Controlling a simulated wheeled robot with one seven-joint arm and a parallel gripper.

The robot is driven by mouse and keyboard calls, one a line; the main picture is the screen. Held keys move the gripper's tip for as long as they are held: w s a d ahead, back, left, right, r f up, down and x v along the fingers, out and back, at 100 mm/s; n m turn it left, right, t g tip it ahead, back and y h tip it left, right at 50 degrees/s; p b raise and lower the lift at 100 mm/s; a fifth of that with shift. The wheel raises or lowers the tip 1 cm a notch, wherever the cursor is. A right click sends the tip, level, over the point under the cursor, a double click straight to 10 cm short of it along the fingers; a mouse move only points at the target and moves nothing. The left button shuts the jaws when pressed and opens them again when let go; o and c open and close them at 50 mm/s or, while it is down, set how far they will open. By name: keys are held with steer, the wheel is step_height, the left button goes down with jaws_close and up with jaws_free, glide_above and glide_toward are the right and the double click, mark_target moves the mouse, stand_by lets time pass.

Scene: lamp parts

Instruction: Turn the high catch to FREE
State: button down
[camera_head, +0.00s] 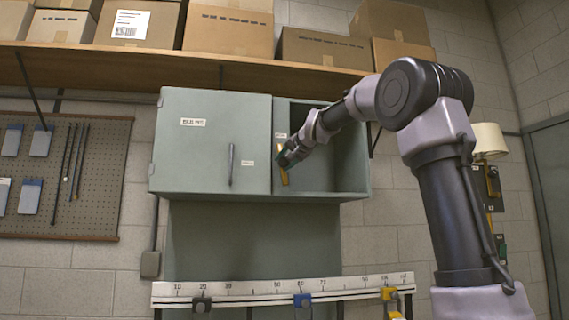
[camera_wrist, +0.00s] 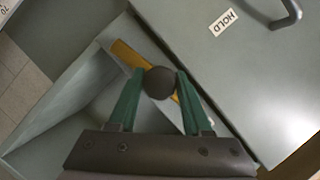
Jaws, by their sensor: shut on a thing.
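The high catch (camera_head: 284,178) is a yellow bar on a pale plate, at the edge between the cabinet's door and its open bay. In the head view the bar stands close to upright. In the wrist view the yellow catch (camera_wrist: 130,54) runs slantwise, with a dark round knob (camera_wrist: 160,83) on it. My gripper (camera_head: 288,160) is at the catch. In the wrist view its green fingers (camera_wrist: 160,76) are shut on the knob, one on each side. A HOLD label (camera_wrist: 223,22) is on the door. No FREE label is readable.
The grey cabinet door (camera_head: 212,140) with a bar handle (camera_head: 231,164) is shut, left of the catch. The open bay (camera_head: 345,165) is to its right. A shelf (camera_head: 190,62) with cardboard boxes is above. A ruler rail (camera_head: 240,289) with clamps runs below.

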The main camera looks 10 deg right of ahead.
steer(key=shift+m+y, duration=0.3)
steer(key=shift+m, duration=0.4)
steer(key=shift+f, duration=0.1)
steer(key=shift+c, duration=1.7)
jaws_free()
steer(key=v, duration=1.1)
steer(key=shift+f, duration=0.15)
